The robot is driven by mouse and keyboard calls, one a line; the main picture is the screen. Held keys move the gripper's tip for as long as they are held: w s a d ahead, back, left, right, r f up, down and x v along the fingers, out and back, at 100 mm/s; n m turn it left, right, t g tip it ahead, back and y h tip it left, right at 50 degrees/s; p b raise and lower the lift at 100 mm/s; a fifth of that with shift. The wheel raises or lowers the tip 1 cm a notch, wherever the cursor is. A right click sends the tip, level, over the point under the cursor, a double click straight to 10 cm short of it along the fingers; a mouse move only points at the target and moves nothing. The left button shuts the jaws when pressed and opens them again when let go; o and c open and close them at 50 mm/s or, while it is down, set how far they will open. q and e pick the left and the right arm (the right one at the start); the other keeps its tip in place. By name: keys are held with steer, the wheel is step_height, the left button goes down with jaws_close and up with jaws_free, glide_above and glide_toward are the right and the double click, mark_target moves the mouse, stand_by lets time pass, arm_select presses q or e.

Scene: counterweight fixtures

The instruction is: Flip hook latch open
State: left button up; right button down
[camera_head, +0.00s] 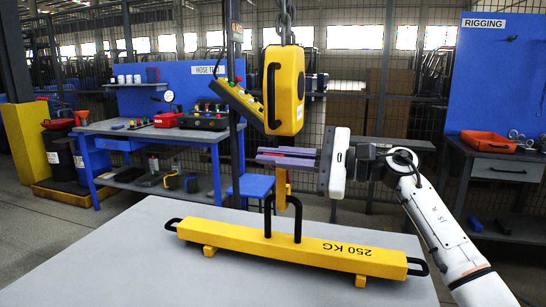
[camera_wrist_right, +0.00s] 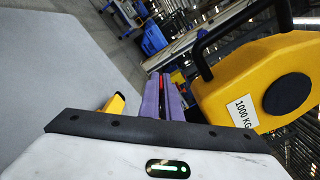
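A yellow hoist block (camera_head: 285,92) hangs from a chain above the table; it also shows in the wrist view (camera_wrist_right: 257,88), labelled 1000 KG. A yellow-orange hook part (camera_head: 282,187) shows below my fingers, by the black loop (camera_head: 297,222) of the 250 KG beam; a yellow piece (camera_wrist_right: 114,105) lies left of my fingers in the wrist view. The latch cannot be made out clearly. My right gripper (camera_head: 261,156) points left with its purple fingers almost together, between block and loop, in front of the hook's line. Nothing held shows. My left gripper is out of view.
The yellow beam (camera_head: 235,240) rests on a grey table (camera_head: 110,265). A yellow button pendant (camera_head: 238,100) hangs left of the block. A blue-topped stool (camera_head: 250,187) and workbenches stand behind. The table's left part is clear.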

steer(key=shift+w+d+r+m, duration=0.15)
steer(key=shift+w+r+m, duration=0.2)
steer(key=shift+r+m, duration=0.35)
steer(key=shift+w+d+m+p, duration=0.15)
steer(key=shift+w+m+p, duration=0.2)
steer(key=shift+m, duration=0.35)
steer(key=c, duration=2)
jaws_free()
steer(key=shift+r, duration=0.1)
